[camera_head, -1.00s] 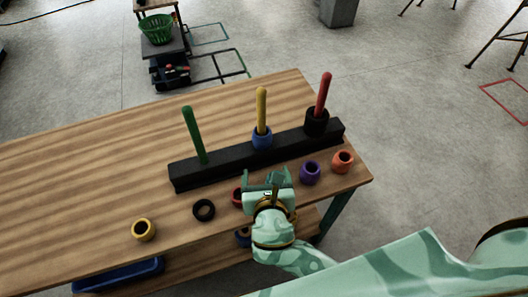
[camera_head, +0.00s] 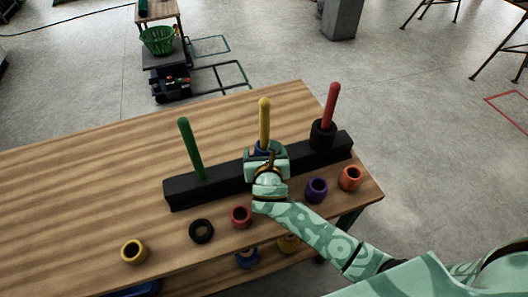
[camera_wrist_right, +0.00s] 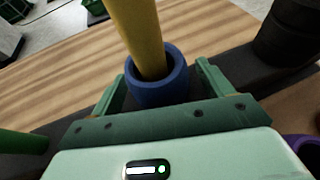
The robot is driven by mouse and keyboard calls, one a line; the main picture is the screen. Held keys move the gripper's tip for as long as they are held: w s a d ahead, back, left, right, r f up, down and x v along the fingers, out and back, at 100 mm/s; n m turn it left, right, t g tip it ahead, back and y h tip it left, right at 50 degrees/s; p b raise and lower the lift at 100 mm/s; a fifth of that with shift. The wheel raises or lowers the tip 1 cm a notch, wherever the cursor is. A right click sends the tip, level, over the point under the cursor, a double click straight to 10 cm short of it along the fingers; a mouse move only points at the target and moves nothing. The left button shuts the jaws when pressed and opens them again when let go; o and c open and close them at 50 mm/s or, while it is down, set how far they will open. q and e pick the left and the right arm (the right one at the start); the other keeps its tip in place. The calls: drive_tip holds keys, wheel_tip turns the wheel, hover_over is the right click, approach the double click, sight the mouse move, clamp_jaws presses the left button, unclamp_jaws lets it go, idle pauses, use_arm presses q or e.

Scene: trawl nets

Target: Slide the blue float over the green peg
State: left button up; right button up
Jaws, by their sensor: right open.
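The blue float (camera_wrist_right: 163,95) sits low around the yellow peg (camera_head: 264,120), as the right wrist view shows. In the head view my right gripper hides most of the float. My right gripper (camera_head: 266,156) is open, with one finger on each side of the blue float; I cannot tell whether they touch it. The green peg (camera_head: 190,148) stands bare at the left end of the black base (camera_head: 222,178). My left gripper is not in view.
A black ring float (camera_head: 323,135) is around the red peg (camera_head: 331,104). Loose on the wooden table (camera_head: 90,190) lie yellow (camera_head: 133,251), black (camera_head: 201,231), red (camera_head: 241,216), purple (camera_head: 316,189) and orange (camera_head: 350,178) floats. The table's left part is clear.

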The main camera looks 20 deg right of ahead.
sight(264, 119)
drive_tip(key=shift+x, duration=0.9)
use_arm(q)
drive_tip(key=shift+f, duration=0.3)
